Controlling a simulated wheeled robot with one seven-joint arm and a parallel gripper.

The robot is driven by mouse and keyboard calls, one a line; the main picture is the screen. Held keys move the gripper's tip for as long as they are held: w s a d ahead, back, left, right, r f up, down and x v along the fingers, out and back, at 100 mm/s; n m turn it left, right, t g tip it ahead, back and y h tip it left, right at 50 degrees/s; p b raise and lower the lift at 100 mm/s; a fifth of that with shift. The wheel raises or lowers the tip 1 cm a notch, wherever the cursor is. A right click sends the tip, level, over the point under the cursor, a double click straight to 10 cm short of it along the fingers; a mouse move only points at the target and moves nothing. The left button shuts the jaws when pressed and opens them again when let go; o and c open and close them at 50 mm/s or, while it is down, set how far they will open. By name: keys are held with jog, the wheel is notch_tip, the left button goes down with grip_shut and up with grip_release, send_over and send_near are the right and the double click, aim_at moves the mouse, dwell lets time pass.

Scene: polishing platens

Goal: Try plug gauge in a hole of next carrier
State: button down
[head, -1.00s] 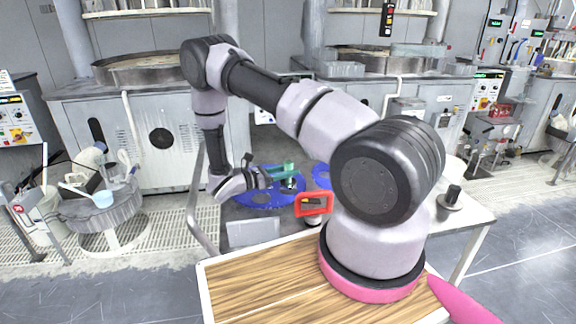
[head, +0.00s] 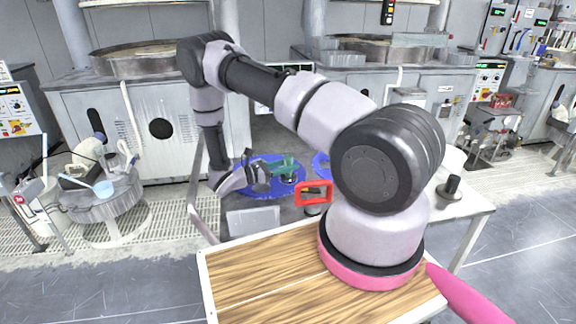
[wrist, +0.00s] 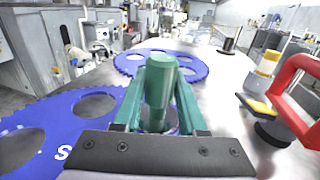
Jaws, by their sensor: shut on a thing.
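My gripper (wrist: 158,100) has green fingers and is shut on the plug gauge (wrist: 161,82), a green upright cylinder with a wider top. In the head view the gauge (head: 288,168) shows at the end of my gripper (head: 272,170), over a blue toothed carrier (head: 256,162). In the wrist view one blue carrier with round holes (wrist: 60,112) lies near on the left. Another blue carrier (wrist: 195,66) lies farther off, behind the gauge. The gauge's lower end is mostly hidden by the fingers and mount, so I cannot tell whether it is in a hole.
A red frame-shaped thing (wrist: 290,95) stands close on the right, near a yellow-and-white stack (wrist: 262,75) and a dark round base (wrist: 273,132). A dark spool-like object (wrist: 228,46) stands farther back. Bare grey tabletop lies between the carriers and these things.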

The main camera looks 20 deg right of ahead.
jog(key=shift+f, duration=0.35)
jog(key=shift+c, duration=1.9)
grip_release()
